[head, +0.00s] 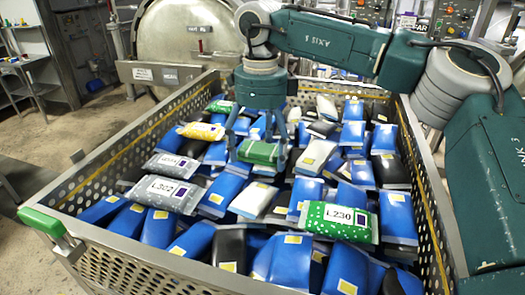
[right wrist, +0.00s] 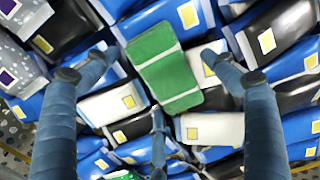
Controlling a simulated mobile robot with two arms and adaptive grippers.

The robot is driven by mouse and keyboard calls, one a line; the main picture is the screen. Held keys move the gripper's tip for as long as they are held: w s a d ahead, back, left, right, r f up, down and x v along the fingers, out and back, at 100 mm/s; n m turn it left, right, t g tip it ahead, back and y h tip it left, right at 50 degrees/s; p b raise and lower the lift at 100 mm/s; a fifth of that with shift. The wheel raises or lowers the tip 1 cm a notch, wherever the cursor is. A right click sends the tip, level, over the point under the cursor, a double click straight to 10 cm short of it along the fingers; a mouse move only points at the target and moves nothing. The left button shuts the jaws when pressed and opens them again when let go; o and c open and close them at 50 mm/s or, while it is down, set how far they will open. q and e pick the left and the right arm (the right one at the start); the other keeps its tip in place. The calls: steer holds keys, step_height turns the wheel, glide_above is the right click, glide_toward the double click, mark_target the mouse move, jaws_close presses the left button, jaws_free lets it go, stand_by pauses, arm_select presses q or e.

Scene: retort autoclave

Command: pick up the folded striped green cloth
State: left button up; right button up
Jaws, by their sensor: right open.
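The folded green cloth (head: 260,153) with pale stripes lies on top of the pouches near the middle of the basket. In the right wrist view the cloth (right wrist: 166,66) sits tilted, with a light stripe near each end. My right gripper (head: 258,138) points down over the cloth with its fingers spread. In the wrist view the open fingers of the right gripper (right wrist: 157,74) stand to either side of the cloth and below it, apart from it. Nothing is held. My left gripper is not in view.
A perforated metal basket (head: 150,262) full of blue, black, white and grey pouches surrounds the cloth. A green speckled pouch (head: 337,222) marked L230 and a grey one (head: 166,193) marked L302 lie nearby. A round autoclave door (head: 185,30) stands behind.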

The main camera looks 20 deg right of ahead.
steer(key=c, duration=1.1)
steer(key=shift+r, duration=0.1)
steer(key=shift+r, duration=0.5)
step_height(320, 180, up, 10)
steer(key=b, duration=0.1)
step_height(320, 180, up, 8)
steer(key=p, duration=0.4)
glide_above(260, 151)
steer(key=shift+d+r, duration=0.1)
steer(key=shift+r, duration=0.4)
